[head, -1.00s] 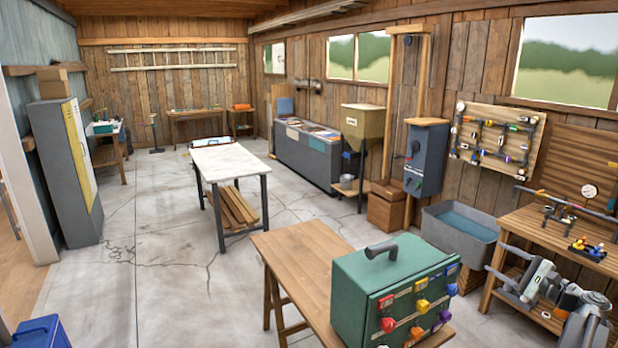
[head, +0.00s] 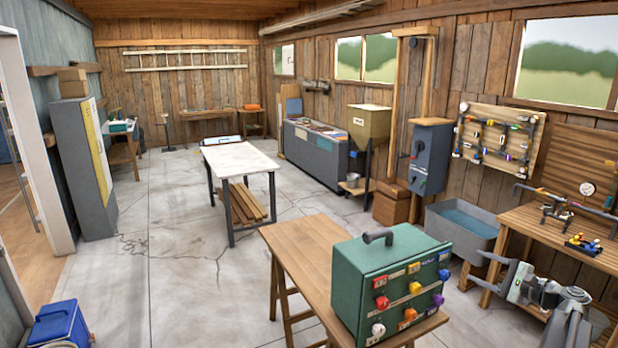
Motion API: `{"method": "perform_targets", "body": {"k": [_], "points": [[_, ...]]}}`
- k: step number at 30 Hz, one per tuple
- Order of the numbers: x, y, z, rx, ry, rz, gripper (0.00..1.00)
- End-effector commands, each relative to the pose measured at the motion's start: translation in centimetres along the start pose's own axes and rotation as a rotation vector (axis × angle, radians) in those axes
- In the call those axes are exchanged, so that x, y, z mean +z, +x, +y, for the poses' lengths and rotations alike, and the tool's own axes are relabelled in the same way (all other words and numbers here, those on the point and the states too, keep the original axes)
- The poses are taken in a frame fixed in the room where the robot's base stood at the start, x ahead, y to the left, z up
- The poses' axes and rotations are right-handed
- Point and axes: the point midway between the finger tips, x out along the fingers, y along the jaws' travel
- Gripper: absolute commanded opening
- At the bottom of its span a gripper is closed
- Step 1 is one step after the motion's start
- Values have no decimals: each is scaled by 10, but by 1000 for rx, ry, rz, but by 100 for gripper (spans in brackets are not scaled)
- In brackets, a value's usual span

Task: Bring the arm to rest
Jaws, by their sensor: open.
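My arm is at the lower right, in front of the wooden workbench (head: 565,238). Its grey and white links are folded low, with the rounded dark grey joints near the bottom edge. My gripper (head: 489,258) is at the arm's left end, pointing left, beside the bench's front leg. It is open, and I see nothing held in it. Its fingertips are small and partly hard to make out against the bench and the trough.
A green cabinet (head: 372,262) with coloured knobs stands on the wooden table (head: 296,245), left of my arm. A grey water trough (head: 461,240) is behind the gripper. A blue box (head: 58,326) sits at lower left. The concrete floor is open at left-centre.

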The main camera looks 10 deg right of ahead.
Motion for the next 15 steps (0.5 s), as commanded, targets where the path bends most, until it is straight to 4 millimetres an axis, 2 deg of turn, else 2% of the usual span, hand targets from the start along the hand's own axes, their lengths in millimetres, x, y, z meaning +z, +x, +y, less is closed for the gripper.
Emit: {"method": "perform_targets", "body": {"k": [5, 8, 11, 14, 15], "points": [[31, 49, 39, 135, -76, -27, 61], [53, 80, 70, 237, -140, -46, 61], [85, 116, 112, 372, -234, -80, 61], [132, 154, 172, 559, -381, -137, 61], [152, 167, 199, 643, -455, -164, 61]]}}
